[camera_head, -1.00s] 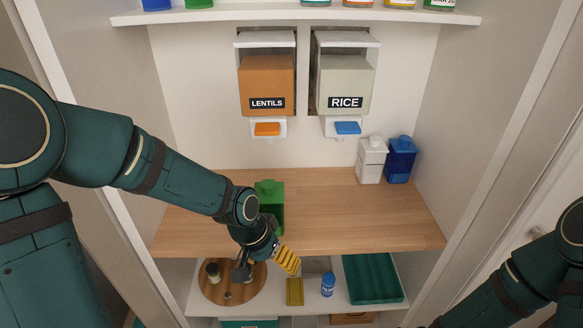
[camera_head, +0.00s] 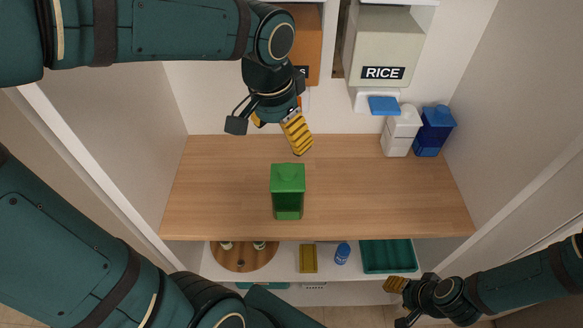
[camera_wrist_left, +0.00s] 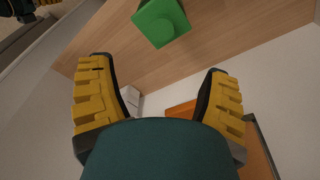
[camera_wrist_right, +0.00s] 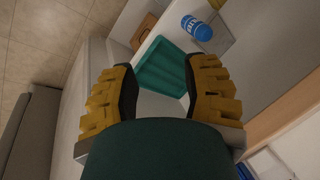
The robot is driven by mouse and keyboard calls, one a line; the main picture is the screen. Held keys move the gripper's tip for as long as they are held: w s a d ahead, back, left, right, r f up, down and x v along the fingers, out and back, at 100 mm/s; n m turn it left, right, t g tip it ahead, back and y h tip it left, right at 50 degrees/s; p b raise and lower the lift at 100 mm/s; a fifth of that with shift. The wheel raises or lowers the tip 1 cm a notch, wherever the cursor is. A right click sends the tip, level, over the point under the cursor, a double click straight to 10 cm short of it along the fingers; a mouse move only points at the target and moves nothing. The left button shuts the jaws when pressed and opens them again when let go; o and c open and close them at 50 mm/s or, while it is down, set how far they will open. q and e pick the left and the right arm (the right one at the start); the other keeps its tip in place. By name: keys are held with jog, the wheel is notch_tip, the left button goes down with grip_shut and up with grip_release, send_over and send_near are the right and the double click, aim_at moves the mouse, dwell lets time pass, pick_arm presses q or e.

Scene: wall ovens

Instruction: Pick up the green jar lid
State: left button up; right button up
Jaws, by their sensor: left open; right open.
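The green jar (camera_head: 288,200) stands upright on the wooden counter, with its green lid (camera_head: 288,172) on top. The lid also shows at the top of the left wrist view (camera_wrist_left: 162,25), beyond the fingers. My left gripper (camera_head: 297,133) is above and behind the jar, fingers angled down, apart from the lid. In the left wrist view its yellow fingers (camera_wrist_left: 158,100) are spread with nothing between them. My right gripper (camera_head: 392,284) is low at the front right, away from the jar. In the right wrist view its fingers (camera_wrist_right: 165,92) are open and empty.
The rice dispenser (camera_head: 384,48) hangs above. The lower shelf holds a round wooden board (camera_head: 243,258), a yellow block (camera_head: 308,259), a blue can (camera_head: 342,253) and a teal tray (camera_head: 388,256). Counter around the green jar is clear.

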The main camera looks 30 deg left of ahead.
aim_at(287, 170)
pick_arm(q)
jog(key=f, duration=0.2)
jog(key=f+b, duration=0.1)
jog(key=f, duration=0.2)
jog(key=w+f, duration=0.1)
jog(key=f, duration=0.1)
jog(key=shift+d+f, duration=0.2)
jog(key=shift+f, duration=0.15)
jog(key=shift+w+a+f+b, duration=0.15)
jog(key=shift+f+b, duration=0.35)
jog(key=shift+f, duration=0.8)
jog(key=shift+w+d+f+b, duration=0.15)
jog(key=shift+f+b, duration=0.3)
jog(key=shift+f, duration=0.85)
jog(key=shift+a, duration=0.1)
jog(key=c, duration=1.3)
